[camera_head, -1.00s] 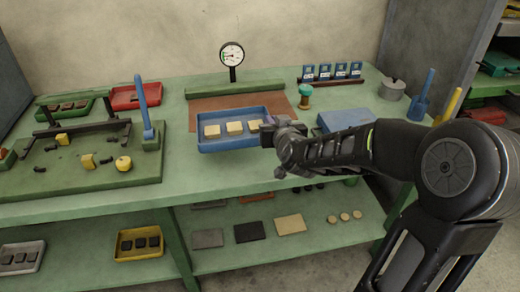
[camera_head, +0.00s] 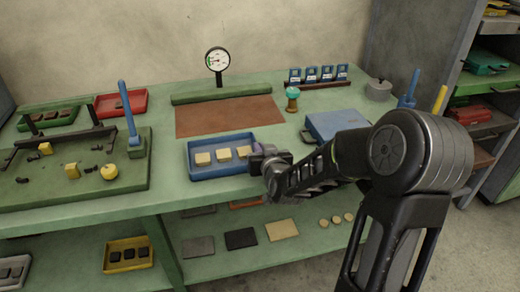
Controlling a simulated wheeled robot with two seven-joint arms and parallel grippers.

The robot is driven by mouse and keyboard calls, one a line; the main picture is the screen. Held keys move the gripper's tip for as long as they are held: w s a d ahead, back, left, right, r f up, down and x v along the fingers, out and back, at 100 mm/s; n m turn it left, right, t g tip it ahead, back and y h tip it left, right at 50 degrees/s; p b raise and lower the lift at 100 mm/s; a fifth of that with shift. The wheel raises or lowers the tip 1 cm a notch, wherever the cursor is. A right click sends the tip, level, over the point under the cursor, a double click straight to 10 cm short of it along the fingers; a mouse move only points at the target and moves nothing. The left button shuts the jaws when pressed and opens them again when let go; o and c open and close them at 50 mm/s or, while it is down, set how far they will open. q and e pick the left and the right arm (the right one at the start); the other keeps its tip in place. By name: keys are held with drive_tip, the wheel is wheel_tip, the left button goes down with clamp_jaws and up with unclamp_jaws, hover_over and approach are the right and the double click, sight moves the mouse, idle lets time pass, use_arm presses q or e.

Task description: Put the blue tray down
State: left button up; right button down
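The blue tray (camera_head: 218,171) is level, at the front middle of the green bench, just in front of the brown mat. My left gripper is not in view.
The brown mat (camera_head: 229,116) behind the tray is bare. A dial gauge (camera_head: 217,62) stands at the back. A blue box (camera_head: 337,124) and a green-topped bottle (camera_head: 292,100) are to the right. A green fixture board (camera_head: 75,175) is to the left.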

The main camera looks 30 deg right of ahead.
drive_tip(key=shift+r, duration=0.1)
drive_tip(key=c, duration=1.6)
unclamp_jaws()
drive_tip(key=shift+s+a+r, duration=0.1)
drive_tip(key=shift+s, duration=0.25)
drive_tip(key=v, duration=0.4)
drive_tip(key=shift+s+r, duration=0.15)
drive_tip(key=shift+s, duration=0.05)
drive_tip(key=s+b, duration=0.1)
drive_tip(key=b, duration=0.2)
drive_tip(key=s+b, duration=0.1)
drive_tip(key=b, duration=0.2)
drive_tip(key=shift+s+a+b, duration=0.25)
drive_tip(key=shift+s+b, duration=0.05)
drive_tip(key=shift+s, duration=0.05)
drive_tip(key=shift+a+r+b+v, duration=0.1)
drive_tip(key=shift+r+b+v, duration=0.05)
drive_tip(key=shift+b+v, duration=0.75)
drive_tip(key=shift+a+r+b+v, duration=0.15)
drive_tip(key=shift+b+v, duration=0.4)
drive_tip(key=shift+v, duration=0.65)
